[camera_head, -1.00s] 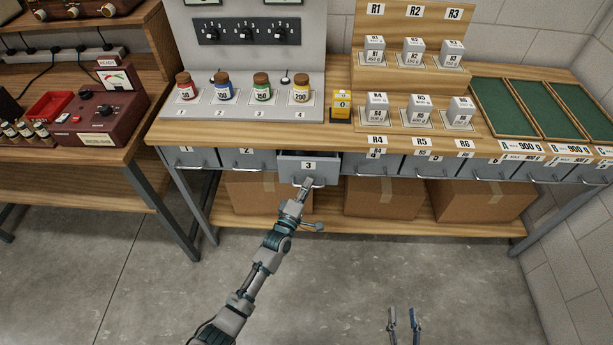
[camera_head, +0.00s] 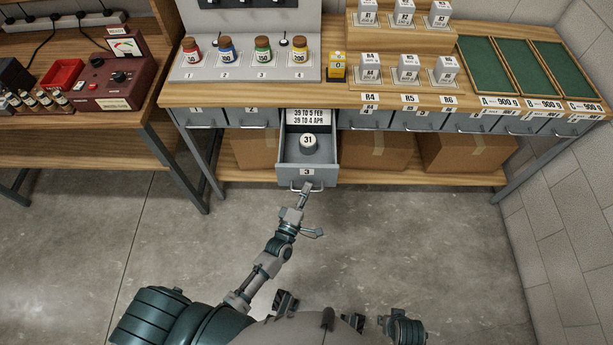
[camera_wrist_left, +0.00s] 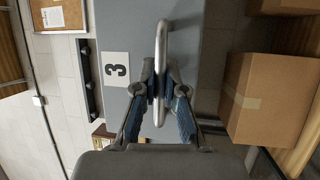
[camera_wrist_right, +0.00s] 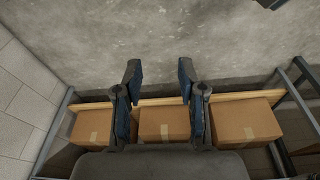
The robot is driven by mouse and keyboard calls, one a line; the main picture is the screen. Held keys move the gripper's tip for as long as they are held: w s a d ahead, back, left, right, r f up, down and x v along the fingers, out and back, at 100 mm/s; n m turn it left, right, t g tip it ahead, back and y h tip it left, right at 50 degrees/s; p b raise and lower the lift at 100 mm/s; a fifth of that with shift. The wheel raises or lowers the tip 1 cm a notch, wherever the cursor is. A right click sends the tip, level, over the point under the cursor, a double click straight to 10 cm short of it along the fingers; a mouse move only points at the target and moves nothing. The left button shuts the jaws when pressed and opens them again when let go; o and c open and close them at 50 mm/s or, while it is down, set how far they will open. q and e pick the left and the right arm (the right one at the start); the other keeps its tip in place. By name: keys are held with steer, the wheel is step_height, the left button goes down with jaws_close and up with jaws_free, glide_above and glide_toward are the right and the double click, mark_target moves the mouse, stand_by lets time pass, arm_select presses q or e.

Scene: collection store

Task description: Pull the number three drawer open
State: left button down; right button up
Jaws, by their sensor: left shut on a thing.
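The number three drawer (camera_head: 308,172) is pulled well out from under the bench top in the head view. Inside it stand a grey weight marked 31 (camera_head: 308,143) and, behind that, a printed card (camera_head: 308,117). My left gripper (camera_head: 305,190) is at the drawer's front, shut on its metal bar handle. In the left wrist view the fingers (camera_wrist_left: 161,85) close around the handle (camera_wrist_left: 165,40), beside the "3" label (camera_wrist_left: 116,70). My right gripper (camera_wrist_right: 160,85) is open and empty in its wrist view, fingers apart, away from the drawers.
Closed drawers flank the open one, such as drawer two (camera_head: 251,118). Cardboard boxes (camera_head: 376,151) stand on the lower shelf (camera_head: 400,181). Jars, weights and green trays (camera_head: 497,73) are on the bench top. The concrete floor in front is clear.

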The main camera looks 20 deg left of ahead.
arm_select(q)
steer(key=shift+s+d+f+p, duration=0.15)
steer(key=shift+s+d+p, duration=0.05)
steer(key=shift+s, duration=0.7)
steer(key=shift+s+d+f+p, duration=0.1)
steer(key=shift+s+d+p, duration=0.1)
steer(key=shift+s, duration=0.7)
arm_select(e)
steer(key=shift+w+f, duration=0.1)
steer(key=shift+f, duration=1.55)
arm_select(q)
steer(key=c, duration=1.2)
jaws_free()
steer(key=shift+a, duration=0.1)
steer(key=shift+w, duration=0.1)
arm_select(e)
steer(key=shift+a, duration=0.15)
steer(key=shift+r, duration=0.1)
arm_select(q)
steer(key=v, duration=1.2)
steer(key=shift+a, duration=0.15)
